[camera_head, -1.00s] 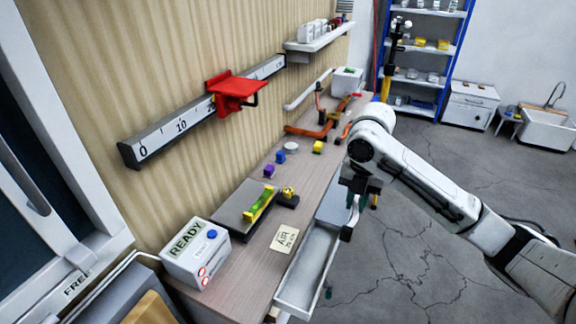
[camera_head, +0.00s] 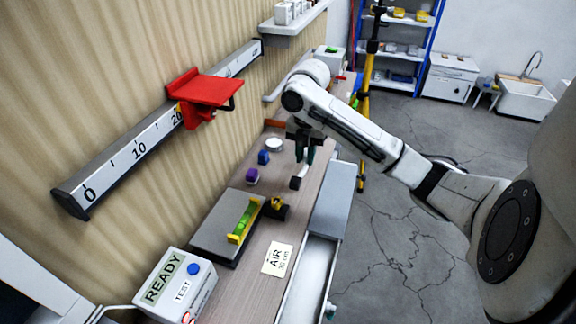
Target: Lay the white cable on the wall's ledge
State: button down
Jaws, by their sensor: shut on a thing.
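My gripper (camera_head: 304,152) points down over the middle of the wooden bench, its dark fingers shut. A small white piece with a black end (camera_head: 296,183) hangs just below the fingers; it looks like the white cable, mostly hidden by the fingers, and I cannot see its full length. On the wall at the back, a white shelf (camera_head: 290,30) carries several white boxes. Lower on the wall, a narrow white strip (camera_head: 274,97) runs partly behind my arm; I cannot tell which of the two is the ledge. My gripper is to the front and below both.
A red bracket (camera_head: 205,88) juts from the ruler rail (camera_head: 140,150). An open drawer (camera_head: 310,275) sticks out in front.

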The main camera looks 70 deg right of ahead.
jog(key=b, duration=0.5)
send_over(290, 173)
jog(key=s+a, duration=0.1)
notch_tip(290, 173, down, 6)
jog(key=shift+s+f, duration=0.1)
jog(key=shift+f, duration=0.05)
jog(key=shift+w+d+f, duration=0.3)
jog(key=shift+d, duration=0.15)
jog(key=shift+w+d+f, duration=0.1)
jog(key=shift+w+f, duration=0.05)
jog(key=shift+f, duration=0.1)
jog(key=shift+w+f+p, duration=0.1)
jog(key=shift+f+p, duration=0.35)
jog(key=shift+f, duration=1.15)
jog(key=shift+f, duration=0.2)
jog(key=c, duration=1)
grip_release()
